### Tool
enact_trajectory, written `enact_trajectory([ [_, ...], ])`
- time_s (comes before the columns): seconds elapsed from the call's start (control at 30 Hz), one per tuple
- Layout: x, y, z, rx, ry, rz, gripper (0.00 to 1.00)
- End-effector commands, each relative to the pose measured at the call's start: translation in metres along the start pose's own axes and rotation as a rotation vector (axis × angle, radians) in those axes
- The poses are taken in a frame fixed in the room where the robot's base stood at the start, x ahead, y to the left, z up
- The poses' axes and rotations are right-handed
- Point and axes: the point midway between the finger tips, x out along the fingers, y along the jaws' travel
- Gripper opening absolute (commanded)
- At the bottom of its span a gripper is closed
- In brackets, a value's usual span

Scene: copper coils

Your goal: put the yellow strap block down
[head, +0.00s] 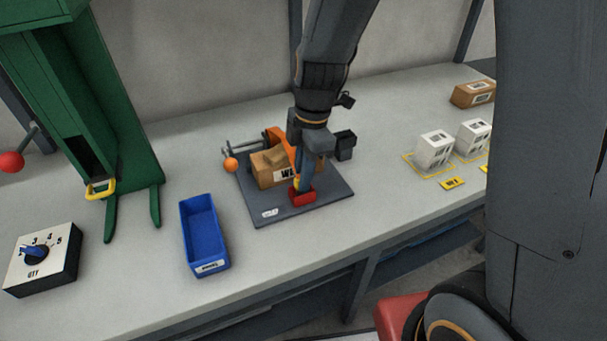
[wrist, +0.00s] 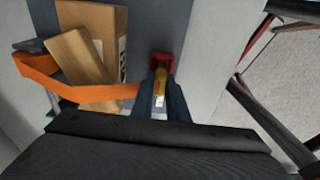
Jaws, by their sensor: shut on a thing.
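The yellow strap block (wrist: 159,86) is between the fingers of my gripper (wrist: 160,100) in the wrist view. My gripper also shows in the head view (head: 303,181), pointing down, with a sliver of the yellow block (head: 297,183) beside its fingers. My gripper is shut on the block. A small red holder (head: 302,197) stands at the front of the dark grey plate (head: 328,207), right at the fingertips. It shows just beyond the block in the wrist view (wrist: 161,58). I cannot tell whether the block touches the holder or is inside it.
A cardboard box (head: 264,176) and an orange strap (wrist: 50,84) are close left of my gripper. A blue bin (head: 204,235), a dial box (head: 42,260) and a green machine (head: 110,120) stand further left. White boxes (head: 434,150) stand right. Table between bin and plate is clear.

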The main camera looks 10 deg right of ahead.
Motion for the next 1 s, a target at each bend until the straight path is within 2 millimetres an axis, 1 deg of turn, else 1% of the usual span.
enact_trajectory([
  [0.2,0.004,0.000,0.000,0.000,0.000,0.000,0.00],
  [0.23,0.003,0.000,0.000,0.000,0.000,0.000,0.17],
  [0.3,0.003,0.000,0.000,0.000,0.000,0.000,0.29],
  [0.33,0.003,0.000,0.000,0.000,0.000,0.000,0.32],
  [0.63,0.002,0.000,0.000,0.000,0.000,0.000,0.32],
  [0.77,-0.005,0.001,0.000,-0.001,0.000,0.003,0.32],
  [0.87,-0.017,0.002,0.000,-0.002,-0.001,0.005,0.32],
  [1.0,-0.042,0.002,0.000,-0.001,0.000,0.007,0.32],
])
